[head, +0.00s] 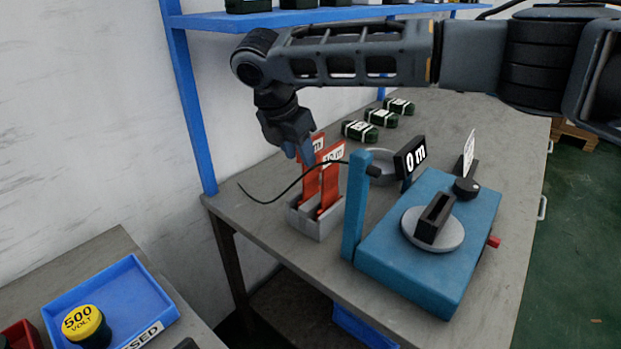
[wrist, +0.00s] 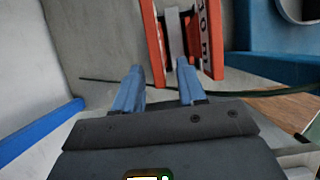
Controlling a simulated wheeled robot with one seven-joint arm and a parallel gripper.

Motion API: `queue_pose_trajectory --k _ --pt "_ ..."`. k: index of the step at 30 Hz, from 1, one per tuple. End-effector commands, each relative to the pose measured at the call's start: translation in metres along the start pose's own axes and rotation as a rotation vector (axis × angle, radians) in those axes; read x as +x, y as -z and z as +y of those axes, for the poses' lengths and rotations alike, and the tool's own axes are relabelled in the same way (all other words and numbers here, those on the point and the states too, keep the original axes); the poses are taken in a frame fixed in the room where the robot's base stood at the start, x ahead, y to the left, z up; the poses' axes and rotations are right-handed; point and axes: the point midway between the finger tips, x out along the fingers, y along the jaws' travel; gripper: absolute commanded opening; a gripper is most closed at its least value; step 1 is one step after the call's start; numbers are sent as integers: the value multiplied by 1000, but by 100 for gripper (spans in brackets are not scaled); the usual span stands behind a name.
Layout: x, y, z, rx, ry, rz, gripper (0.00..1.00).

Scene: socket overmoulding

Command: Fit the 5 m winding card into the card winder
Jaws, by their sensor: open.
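Two orange-red winding cards stand upright in a grey rack (head: 314,224) on the bench. The rear card (head: 318,143) shows only an "m" on its label; its number is hidden, so I cannot confirm it is the 5 m card. The front card (head: 330,180) has a label that seems to read 10 m. My gripper (head: 304,153) is open and empty, pointing down close to the rear card. The blue card winder (head: 400,262) has a grey disc (head: 455,236) with a black slotted holder (head: 436,217), which looks empty.
A black cable (head: 262,201) arcs past the rack. Dark green bundles (head: 380,117) lie at the back. A blue shelf (head: 240,22) is above.

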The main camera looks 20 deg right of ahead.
Motion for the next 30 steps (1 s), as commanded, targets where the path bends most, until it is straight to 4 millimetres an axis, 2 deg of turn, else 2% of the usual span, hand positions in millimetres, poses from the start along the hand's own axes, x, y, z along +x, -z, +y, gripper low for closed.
queue_pose_trajectory --k 9,13,20,30 --pt "17 -42 -1 3 0 -2 40" --pt "27 -39 -1 0 0 -1 40" --pt "28 -38 -1 1 0 0 40" --pt "28 -38 -1 0 0 0 9"
